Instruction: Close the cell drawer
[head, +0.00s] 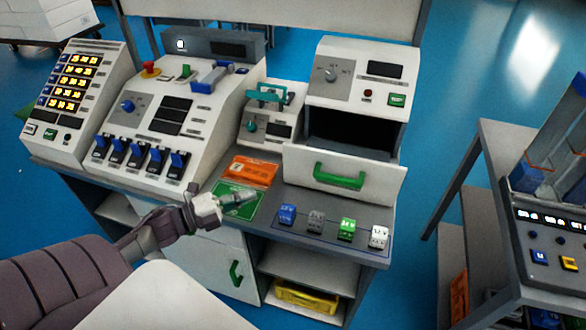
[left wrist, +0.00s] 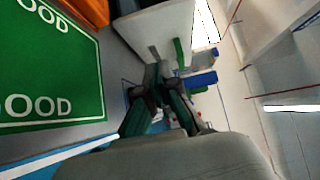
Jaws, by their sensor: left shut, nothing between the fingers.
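The cell drawer (head: 294,163) is the white drawer with a green handle (head: 339,177) under the white panel box at right. It stands pulled out, with a dark opening above its front. My left gripper (head: 250,196) is shut and empty, left of the drawer front and above the green card. In the left wrist view, the shut fingers (left wrist: 158,72) point toward the white drawer front (left wrist: 165,30) and its handle (left wrist: 179,53), with a gap in the head view. My right gripper is not in view.
A green card (head: 234,209) and an orange card (head: 251,171) lie on the grey worktop. Blue, grey, green and white blocks (head: 287,214) stand in a row before the drawer. Control consoles (head: 165,110) stand at left. A side table (head: 500,150) stands at right.

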